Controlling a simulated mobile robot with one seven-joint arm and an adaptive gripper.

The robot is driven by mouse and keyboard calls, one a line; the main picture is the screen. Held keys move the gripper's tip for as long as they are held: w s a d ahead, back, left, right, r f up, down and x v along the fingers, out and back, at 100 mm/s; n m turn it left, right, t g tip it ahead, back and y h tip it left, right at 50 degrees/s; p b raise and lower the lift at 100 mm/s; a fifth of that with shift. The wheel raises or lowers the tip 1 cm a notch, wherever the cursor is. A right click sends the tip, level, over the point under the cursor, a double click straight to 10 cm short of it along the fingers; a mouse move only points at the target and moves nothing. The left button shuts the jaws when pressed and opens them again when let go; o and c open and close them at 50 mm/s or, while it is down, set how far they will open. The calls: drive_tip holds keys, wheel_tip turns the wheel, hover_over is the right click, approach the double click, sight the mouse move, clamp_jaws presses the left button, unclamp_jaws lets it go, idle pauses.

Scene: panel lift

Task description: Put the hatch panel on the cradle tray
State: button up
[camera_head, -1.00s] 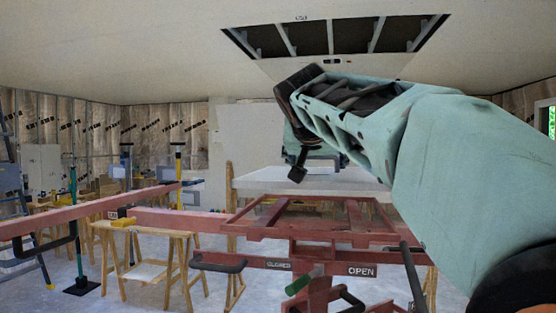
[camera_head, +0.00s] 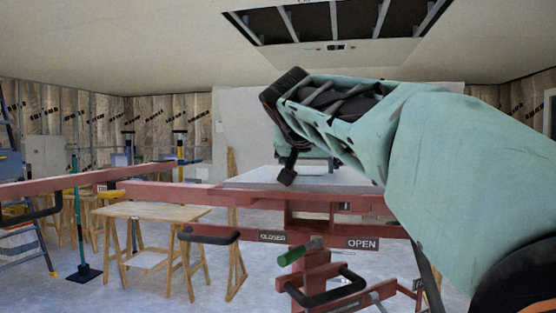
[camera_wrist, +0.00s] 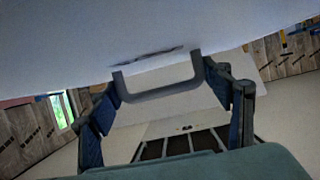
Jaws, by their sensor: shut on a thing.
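The hatch panel (camera_head: 325,179) is a flat pale board, roughly level, under my gripper in the head view. Its pale face (camera_wrist: 80,40) fills the top of the wrist view, with a grey U-shaped handle (camera_wrist: 160,92) on it. My gripper (camera_wrist: 165,85) is shut on that handle, one finger at each end. In the head view my gripper (camera_head: 298,168) is partly hidden by my arm. The red cradle tray (camera_head: 250,194) lies just beneath the panel, which covers most of its top. I cannot tell whether they touch.
A green-gripped crank (camera_head: 295,252) and the CLOSED and OPEN labels are on the red lift below. A red beam (camera_head: 85,180) reaches left. A wooden sawhorse table (camera_head: 150,211) stands left of the lift. The ceiling has a dark opening (camera_head: 335,20).

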drive_tip(key=shift+r, duration=0.15)
drive_tip(key=o, duration=2.1)
drive_tip(key=shift+f, duration=0.2)
